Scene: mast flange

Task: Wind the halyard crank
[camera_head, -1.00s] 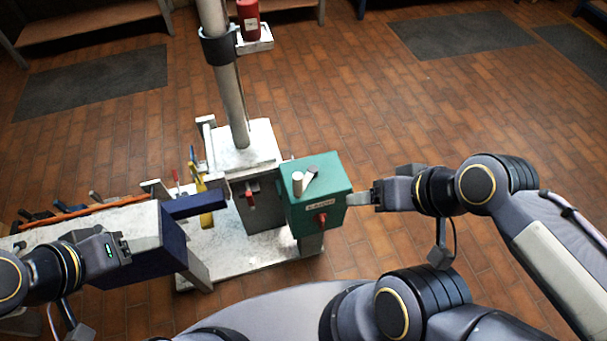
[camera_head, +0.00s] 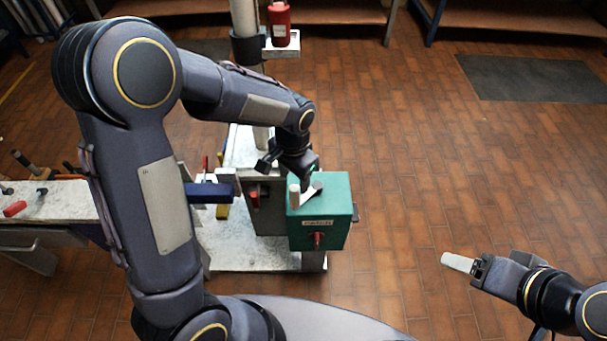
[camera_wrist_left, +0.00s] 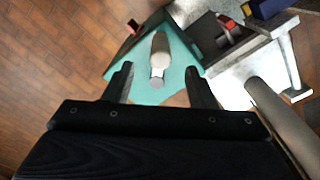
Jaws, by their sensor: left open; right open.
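The green winch box (camera_head: 335,232) stands on the mast base, with a red knob (camera_head: 317,238) on its front. The crank on its top shows a pale upright handle (camera_head: 294,196) and a short grey arm. My left gripper (camera_head: 308,180) is open, pointing down over the box top beside the crank. In the left wrist view, the pale handle (camera_wrist_left: 160,48) lies ahead of and between the two open fingers (camera_wrist_left: 158,84); contact cannot be told.
The mast (camera_head: 244,20) rises behind the box, with a red cylinder (camera_head: 279,24) on a bracket. A workbench (camera_head: 60,203) with tools is at the left. My left arm hides much of the left side.

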